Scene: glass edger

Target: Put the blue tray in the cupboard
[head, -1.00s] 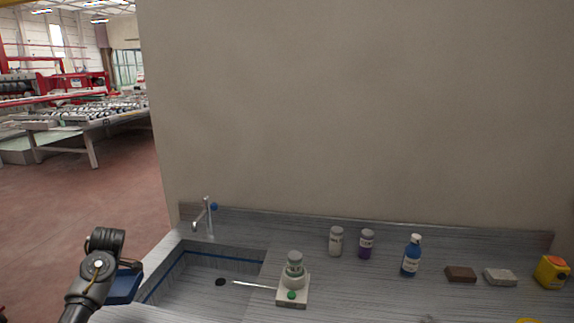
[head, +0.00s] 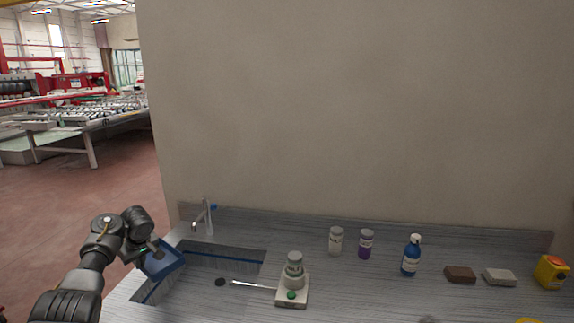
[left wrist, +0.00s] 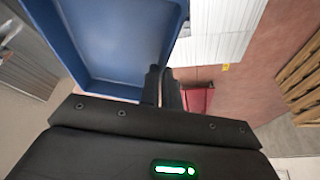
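The blue tray (head: 165,265) is a shallow open box at the left end of the counter in the head view, tilted over the sink's left edge. It also shows large at the upper left of the left wrist view (left wrist: 110,40). My left gripper (head: 150,252) is at the tray's near-left side. In the left wrist view its two fingers (left wrist: 162,88) are close together on the tray's rim, with the tray hanging to one side. My right gripper is in neither view. No cupboard can be made out.
The sink (head: 205,270) with a tap (head: 208,218) lies beside the tray. A scale with a jar (head: 293,285), two small jars, a blue bottle (head: 411,257), two blocks and a yellow container (head: 551,272) stand on the counter. A plain wall rises behind; open floor lies left.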

